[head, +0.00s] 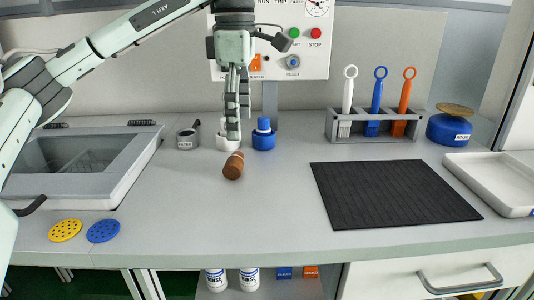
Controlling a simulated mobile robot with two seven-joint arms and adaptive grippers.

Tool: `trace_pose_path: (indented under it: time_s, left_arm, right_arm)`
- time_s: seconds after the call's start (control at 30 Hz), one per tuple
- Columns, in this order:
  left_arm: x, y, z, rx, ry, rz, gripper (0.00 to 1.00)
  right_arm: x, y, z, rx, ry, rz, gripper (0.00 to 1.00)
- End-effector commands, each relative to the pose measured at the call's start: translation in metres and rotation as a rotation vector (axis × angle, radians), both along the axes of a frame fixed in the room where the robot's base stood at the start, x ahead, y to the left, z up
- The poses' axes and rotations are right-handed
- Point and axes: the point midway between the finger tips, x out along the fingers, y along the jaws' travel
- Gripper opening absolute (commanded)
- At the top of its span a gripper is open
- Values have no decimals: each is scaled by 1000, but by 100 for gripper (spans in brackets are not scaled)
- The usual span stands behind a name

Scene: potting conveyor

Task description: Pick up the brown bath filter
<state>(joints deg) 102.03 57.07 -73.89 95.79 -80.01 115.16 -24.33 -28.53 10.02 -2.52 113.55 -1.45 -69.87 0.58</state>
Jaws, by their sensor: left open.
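The brown bath filter (233,166), a small brown cylinder, lies tilted on its side on the grey worktop, left of centre. My left gripper (237,124) points down just behind and above it in the picture, its fingers open and empty. The gripper appears apart from the brown filter. Its fingertips overlap a white filter-like piece (224,142) behind, partly hiding it; I cannot tell whether they touch it. My right gripper is not in view.
A blue filter-like piece (263,140) stands close right of the gripper, and a grey cup (187,140) to the left. A bath with a grey lid (75,180) fills the left side. A black mat (390,194) and a tool rack (372,138) lie right.

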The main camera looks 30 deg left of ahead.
Motion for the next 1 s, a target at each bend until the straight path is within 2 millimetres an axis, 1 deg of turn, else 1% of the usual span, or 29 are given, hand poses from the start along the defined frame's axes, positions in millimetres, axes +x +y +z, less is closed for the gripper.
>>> trace_pose_path:
  time_s: [0.03,0.1,0.2,0.27,0.37,0.5,0.6,0.7,0.87,0.93,1.0]
  left_arm:
    - [0,0,-9,1,4,0,81]
    - [0,1,-18,1,4,0,81]
    - [-1,1,-25,1,4,0,81]
    - [0,1,-29,1,3,1,81]
    - [0,3,-41,1,3,2,81]
    - [1,4,-63,2,4,2,81]
    - [1,4,-73,1,1,1,81]
    - [1,4,-77,1,1,1,81]
    - [1,4,-77,0,1,1,81]
    - [1,4,-77,0,1,2,75]
    - [1,4,-77,0,1,2,66]
  right_arm:
    - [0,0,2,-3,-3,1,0]
    - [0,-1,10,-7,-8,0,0]
    - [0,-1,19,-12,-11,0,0]
    - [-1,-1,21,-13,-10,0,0]
    - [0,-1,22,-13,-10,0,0]
    - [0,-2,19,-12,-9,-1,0]
    - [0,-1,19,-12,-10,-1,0]
    - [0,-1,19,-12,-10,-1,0]
    - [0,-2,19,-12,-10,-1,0]
    - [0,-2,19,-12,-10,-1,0]
    - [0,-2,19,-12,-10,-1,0]
